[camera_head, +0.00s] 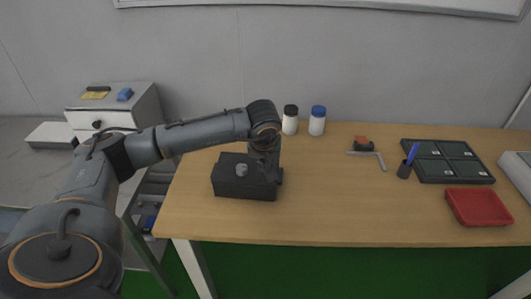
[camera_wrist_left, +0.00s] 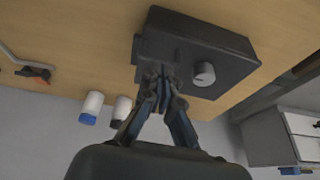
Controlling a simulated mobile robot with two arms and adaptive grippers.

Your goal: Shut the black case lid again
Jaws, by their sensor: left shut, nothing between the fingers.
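The black case (camera_head: 231,187) is a dark box with a grey round knob (camera_head: 241,170), standing near the left front of the wooden table. Its lid looks down on the box, but I cannot make out the seam. In the left wrist view the case (camera_wrist_left: 195,45) lies just beyond the fingertips, with the knob (camera_wrist_left: 204,73) to their right. My left gripper (camera_head: 271,178) points down at the right end of the case, which it partly hides. In the wrist view the left fingers (camera_wrist_left: 163,88) are together and empty, at the case edge; contact is unclear. My right gripper is not in view.
Two white bottles, one black-capped (camera_head: 290,123) and one blue-capped (camera_head: 317,124), stand behind the case. The table's middle front is clear.

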